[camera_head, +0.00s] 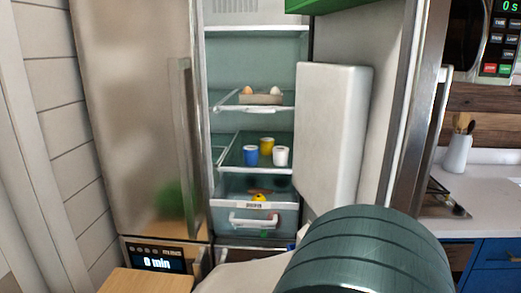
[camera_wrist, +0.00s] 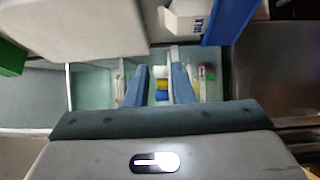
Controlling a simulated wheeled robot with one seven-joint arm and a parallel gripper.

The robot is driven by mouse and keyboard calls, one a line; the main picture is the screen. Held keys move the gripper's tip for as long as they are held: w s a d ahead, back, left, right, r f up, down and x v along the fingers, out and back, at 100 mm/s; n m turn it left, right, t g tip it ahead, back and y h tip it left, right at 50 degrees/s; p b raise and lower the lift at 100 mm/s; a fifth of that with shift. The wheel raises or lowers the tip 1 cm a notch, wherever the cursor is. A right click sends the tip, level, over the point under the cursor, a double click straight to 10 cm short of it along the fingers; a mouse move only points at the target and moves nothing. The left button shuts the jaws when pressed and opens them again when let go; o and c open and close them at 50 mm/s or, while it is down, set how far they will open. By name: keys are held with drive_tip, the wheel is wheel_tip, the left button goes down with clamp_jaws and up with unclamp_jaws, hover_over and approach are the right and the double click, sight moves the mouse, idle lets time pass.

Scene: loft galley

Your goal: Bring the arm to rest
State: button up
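My gripper (camera_wrist: 160,78) shows in the wrist view, its two blue-grey fingers apart with nothing held between them. Through the gap I see yellow and blue items inside the fridge, some way beyond the fingertips. In the head view my dark green arm link (camera_head: 365,255) fills the lower right, in front of the open fridge (camera_head: 258,60). The gripper itself is hidden from the head view.
The fridge door (camera_head: 390,110) stands open at the right. Inside are an egg tray (camera_head: 261,99), blue (camera_head: 250,155), yellow (camera_head: 267,146) and white (camera_head: 281,156) cups, and a drawer (camera_head: 255,219). A wooden surface (camera_head: 150,281) is at lower left, a counter (camera_head: 480,200) at right.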

drive_tip(key=s+d+f+m+g+y+b, duration=0.1)
drive_tip(key=s+d+f+m+g+y, duration=0.3)
drive_tip(key=d, duration=0.4)
drive_tip(key=s+d+f+m+g+y+b, duration=0.1)
drive_tip(key=s+d+f+m+g+y, duration=0.3)
drive_tip(key=d, duration=0.5)
drive_tip(key=f+m+g+y, duration=0.1)
drive_tip(key=m+g+y, duration=0.1)
drive_tip(key=g+y, duration=0.1)
drive_tip(key=shift+d+f+m+g+b, duration=0.15)
drive_tip(key=shift+f+m+g+b, duration=0.05)
drive_tip(key=shift+m+g+b, duration=0.1)
drive_tip(key=shift+s, duration=0.1)
